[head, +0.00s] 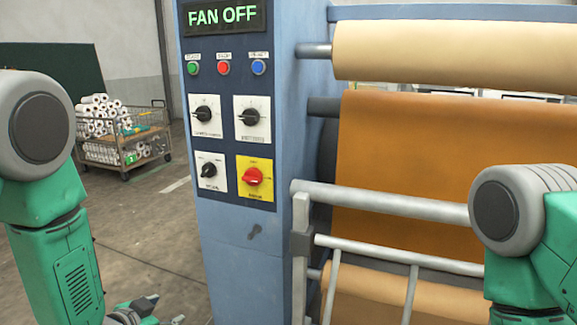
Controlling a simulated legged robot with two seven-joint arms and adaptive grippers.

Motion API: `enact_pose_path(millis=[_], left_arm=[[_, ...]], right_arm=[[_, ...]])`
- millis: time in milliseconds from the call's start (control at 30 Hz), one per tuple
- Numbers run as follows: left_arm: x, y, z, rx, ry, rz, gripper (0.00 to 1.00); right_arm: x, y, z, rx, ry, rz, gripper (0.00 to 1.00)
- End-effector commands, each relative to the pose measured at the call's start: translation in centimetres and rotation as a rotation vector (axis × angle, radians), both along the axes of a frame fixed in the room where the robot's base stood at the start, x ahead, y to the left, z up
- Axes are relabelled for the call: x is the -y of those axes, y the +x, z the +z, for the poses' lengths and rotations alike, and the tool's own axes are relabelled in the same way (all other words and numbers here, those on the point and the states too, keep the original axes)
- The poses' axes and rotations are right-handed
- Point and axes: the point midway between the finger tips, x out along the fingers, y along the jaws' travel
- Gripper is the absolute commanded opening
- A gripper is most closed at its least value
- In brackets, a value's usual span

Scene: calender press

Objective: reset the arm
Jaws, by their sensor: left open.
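My left arm (60,255), green with a grey joint, comes down at the left edge of the head view. My left gripper (166,309) shows at the bottom edge, low in front of the blue control column (238,270). It is open, apart from the column, and I see nothing between its fingers; its lower part is cut off by the frame. My right arm (540,225) stands at the right edge, in front of the press rollers. My right gripper is out of the frame.
The column carries a display (224,17) reading "FAN OFF", three buttons, black knobs and a red knob (252,177) on a yellow plate. A grey guard rail (400,203) crosses the press at right.

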Motion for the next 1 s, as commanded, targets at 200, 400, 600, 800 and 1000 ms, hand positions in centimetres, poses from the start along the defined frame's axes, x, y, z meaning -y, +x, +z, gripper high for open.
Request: enact_pose_path(millis=[200,400,600,800,1000], left_arm=[[-0.3,-14.3,-9.8,-0.439,-0.074,0.209,0.54],[-0.5,-26.6,-13.4,-0.762,-0.09,0.391,0.54],[-0.5,-32.6,-13.8,-0.913,-0.083,0.484,0.54],[-0.5,-33.2,-13.8,-0.927,-0.082,0.494,0.54],[-0.5,-33.2,-13.8,-0.927,-0.082,0.494,0.54]], right_arm=[[0.0,0.0,0.2,0.0,0.0,0.0,0.0],[0.0,0.0,0.3,0.0,0.0,0.0,0.0],[0.0,0.0,0.3,0.0,0.0,0.0,0.0],[0.0,0.0,0.3,0.0,0.0,0.0,0.0],[0.0,0.0,0.3,0.0,0.0,0.0,0.0]])
